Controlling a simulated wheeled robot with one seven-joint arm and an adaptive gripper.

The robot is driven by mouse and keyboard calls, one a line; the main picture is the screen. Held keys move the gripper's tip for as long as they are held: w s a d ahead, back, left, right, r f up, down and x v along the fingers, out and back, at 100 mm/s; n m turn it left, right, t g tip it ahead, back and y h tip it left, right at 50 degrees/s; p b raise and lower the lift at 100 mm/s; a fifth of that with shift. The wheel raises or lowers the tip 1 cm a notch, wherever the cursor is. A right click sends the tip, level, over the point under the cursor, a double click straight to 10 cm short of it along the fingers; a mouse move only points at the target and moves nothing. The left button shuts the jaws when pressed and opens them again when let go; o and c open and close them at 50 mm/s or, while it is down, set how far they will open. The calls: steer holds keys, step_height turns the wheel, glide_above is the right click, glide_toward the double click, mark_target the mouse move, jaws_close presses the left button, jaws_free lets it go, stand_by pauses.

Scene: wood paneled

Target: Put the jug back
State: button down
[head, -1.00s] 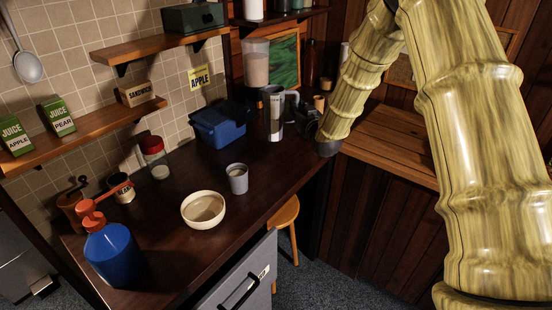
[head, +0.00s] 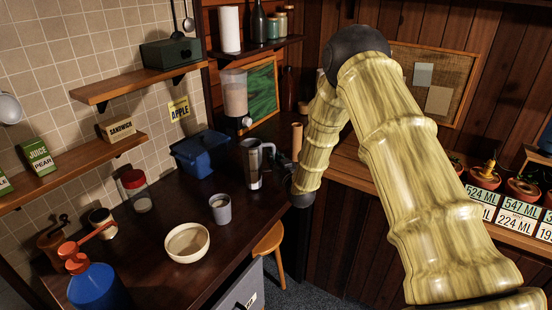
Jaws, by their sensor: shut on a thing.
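The jug (head: 251,166) is a tall, grey metallic vessel with a light handle on its right side. It looks upright over the back right of the dark table, near its right edge. My gripper (head: 282,166) is dark and sits at the jug's right, shut on it at the handle side. The fingers are small and partly hidden by my arm. I cannot tell whether the jug's base touches the table.
A blue box (head: 200,153) stands left of the jug. A grey cup (head: 220,209) and a cream bowl (head: 187,243) stand in front. A dispenser (head: 233,92) is behind. A blue pump bottle (head: 98,288) is front left. A wooden stool (head: 268,243) stands beside the table.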

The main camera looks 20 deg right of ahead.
steer(key=shift+s+f, duration=0.1)
steer(key=shift+f, duration=0.2)
steer(key=shift+f, duration=0.15)
steer(key=c, duration=1.5)
jaws_free()
steer(key=shift+s+d+b, duration=0.15)
steer(key=shift+s+b, duration=0.55)
steer(key=shift+s, duration=1.3)
steer(key=shift+s+d+b, duration=0.15)
steer(key=shift+s+b, duration=0.5)
steer(key=shift+s, duration=1.35)
steer(key=shift+s+d+b, duration=0.15)
steer(key=shift+s+b, duration=0.55)
steer(key=shift+s, duration=1.3)
